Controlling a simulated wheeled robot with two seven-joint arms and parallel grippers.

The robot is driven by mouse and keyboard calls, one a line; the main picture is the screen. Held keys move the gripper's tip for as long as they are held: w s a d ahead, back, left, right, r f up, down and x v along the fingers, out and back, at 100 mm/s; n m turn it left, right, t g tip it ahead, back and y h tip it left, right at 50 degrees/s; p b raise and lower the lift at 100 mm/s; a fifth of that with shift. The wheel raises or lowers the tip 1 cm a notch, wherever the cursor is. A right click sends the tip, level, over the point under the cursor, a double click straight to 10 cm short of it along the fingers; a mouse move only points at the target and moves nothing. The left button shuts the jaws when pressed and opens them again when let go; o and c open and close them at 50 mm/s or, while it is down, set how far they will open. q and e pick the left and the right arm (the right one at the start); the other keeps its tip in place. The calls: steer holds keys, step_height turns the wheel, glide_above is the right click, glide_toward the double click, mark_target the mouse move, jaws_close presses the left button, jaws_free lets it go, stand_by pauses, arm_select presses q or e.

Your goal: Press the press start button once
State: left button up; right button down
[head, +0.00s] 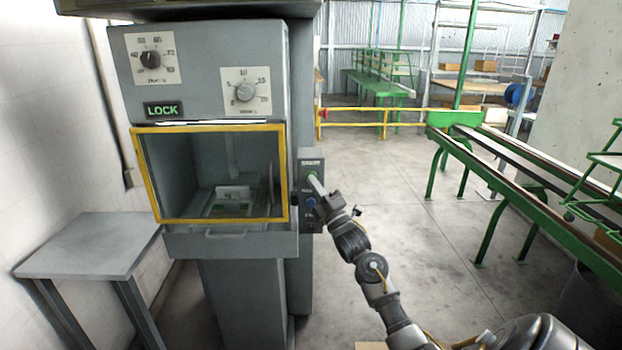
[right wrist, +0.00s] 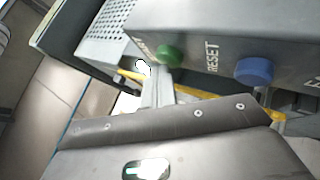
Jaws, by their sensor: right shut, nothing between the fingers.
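A grey press machine (head: 205,60) stands at the left in the head view, with a control box (head: 311,161) on its right side. In the right wrist view the box carries a green button (right wrist: 170,56) and, to its right, a blue button (right wrist: 253,71) labelled RESET. My right gripper (head: 315,181) is shut and empty, its tips at the green button's height. In the right wrist view its fingertips (right wrist: 157,78) overlap the lower edge of the green button; I cannot tell if they touch it. My left gripper is not in view.
The press has a yellow-framed window (head: 146,178), two dials and a LOCK sign (head: 163,110). A grey side table (head: 85,245) stands at the left. A green-framed conveyor (head: 520,165) runs along the right. The floor between is clear.

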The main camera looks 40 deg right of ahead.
steer(key=shift+s+a, duration=0.45)
steer(key=shift+s, duration=0.15)
steer(key=s+a+p, duration=0.1)
steer(key=s, duration=0.1)
steer(key=s+a+p, duration=0.1)
steer(key=s+a, duration=0.1)
stand_by(0.3)
stand_by(0.9)
